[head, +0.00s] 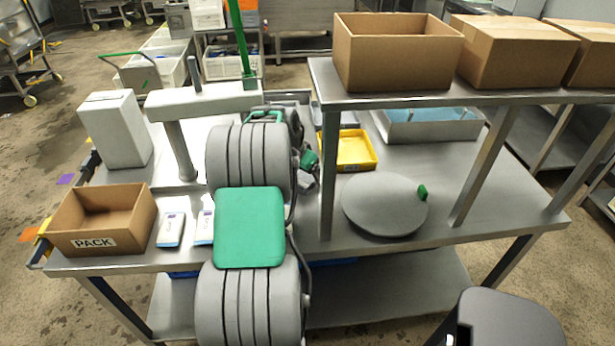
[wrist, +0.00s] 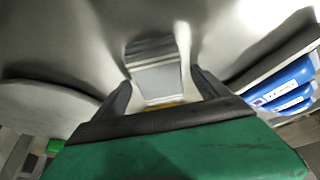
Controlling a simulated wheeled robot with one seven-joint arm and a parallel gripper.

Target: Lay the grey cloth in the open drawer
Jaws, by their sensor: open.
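My gripper (wrist: 160,79) is open in the wrist view, its two dark fingers apart. A light grey rectangular piece with a darker ridged far part (wrist: 158,80) shows between the fingers; I cannot tell whether it is the grey cloth or whether the fingers touch it. In the head view my arm hides most of the gripper (head: 308,168), which is over the table just left of the yellow tray (head: 356,151). I cannot make out the grey cloth or an open drawer for certain in the head view.
A round grey lid (head: 385,205) lies right of my arm, beside a shelf post. Cardboard boxes (head: 397,52) stand on the raised shelf. An open PACK carton (head: 103,218) and white packets (head: 171,230) are at the left. A metal tray with blue contents (head: 432,128) is behind.

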